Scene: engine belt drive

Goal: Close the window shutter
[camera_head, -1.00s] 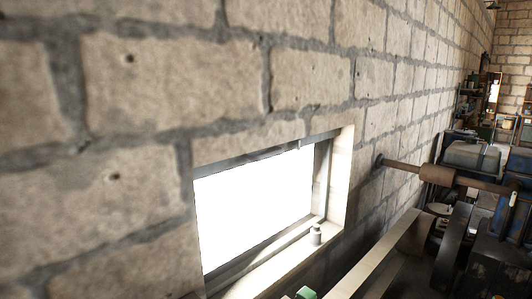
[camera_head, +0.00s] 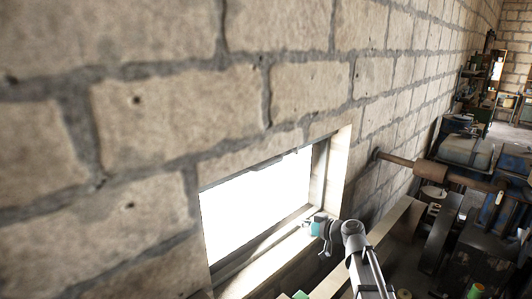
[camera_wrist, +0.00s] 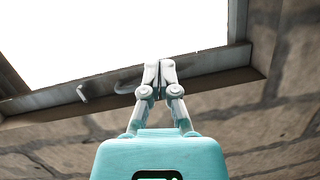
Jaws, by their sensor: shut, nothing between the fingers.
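The window (camera_head: 258,203) is a bright white opening in the stone wall, with a grey metal frame and a pale reveal. Light comes through it, and I see no shutter panel across it. My gripper (camera_head: 312,227), with its teal body, is over the sill at the window's lower right corner. In the wrist view my gripper (camera_wrist: 160,70) has its fingertips together, with nothing between them. They overlap a grey frame bar (camera_wrist: 215,80) in the picture; I cannot tell if they touch it. Left of the fingers are a bent metal handle (camera_wrist: 125,87) and a small hook (camera_wrist: 82,94).
The stone wall (camera_head: 170,110) surrounds the window. A rusty horizontal shaft (camera_head: 408,164) sticks out from the wall on the right, beside dark machinery (camera_head: 485,245). A pale ledge or beam (camera_head: 385,235) runs below the window.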

